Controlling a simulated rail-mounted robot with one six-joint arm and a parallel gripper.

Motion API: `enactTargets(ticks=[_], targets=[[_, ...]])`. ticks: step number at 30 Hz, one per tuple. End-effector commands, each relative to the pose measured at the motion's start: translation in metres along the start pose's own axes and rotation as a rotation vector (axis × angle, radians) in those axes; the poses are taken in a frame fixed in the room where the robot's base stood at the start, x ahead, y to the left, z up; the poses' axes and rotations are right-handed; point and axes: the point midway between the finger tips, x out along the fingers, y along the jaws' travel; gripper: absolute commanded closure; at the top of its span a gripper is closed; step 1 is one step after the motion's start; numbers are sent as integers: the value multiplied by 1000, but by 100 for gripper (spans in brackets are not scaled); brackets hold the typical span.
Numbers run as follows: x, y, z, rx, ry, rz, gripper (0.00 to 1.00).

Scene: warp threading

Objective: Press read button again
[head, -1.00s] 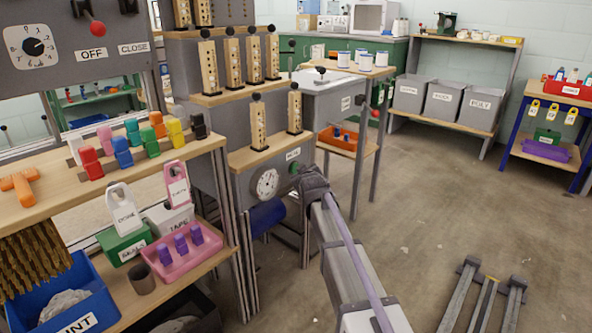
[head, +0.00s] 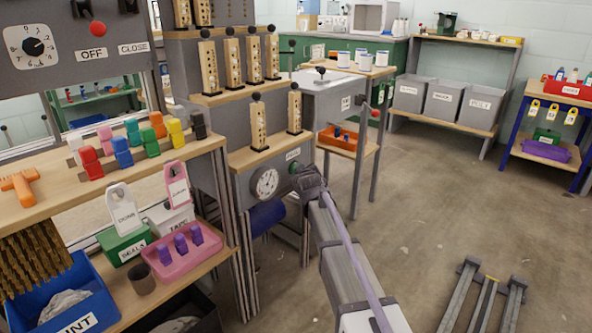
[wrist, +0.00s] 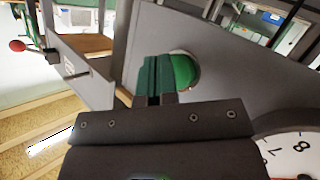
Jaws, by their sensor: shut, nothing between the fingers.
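The green read button (head: 293,168) is on the grey front panel of the machine, under a small white label (head: 293,154) and right of a round white dial (head: 264,183). In the wrist view the green button (wrist: 184,71) is a dome in a pale ring. My gripper (wrist: 156,66) is shut and empty.
Wooden pegs (head: 258,122) stand on shelves above the panel. A blue roller (head: 267,216) sits below the dial. The open floor (head: 430,210) right of my arm is mostly clear.

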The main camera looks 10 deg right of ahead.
Motion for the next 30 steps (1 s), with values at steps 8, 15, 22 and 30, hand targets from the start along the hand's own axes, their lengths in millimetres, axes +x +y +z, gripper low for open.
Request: enactTargets(ticks=[8, 15, 22, 30], targets=[[2, -1, -1, 0, 0, 0, 100], [4, -3, -3, 0, 0, -1, 100], [6, -4, -4, -1, 0, 0, 100], [6, -5, -5, 0, 0, 0, 100]])
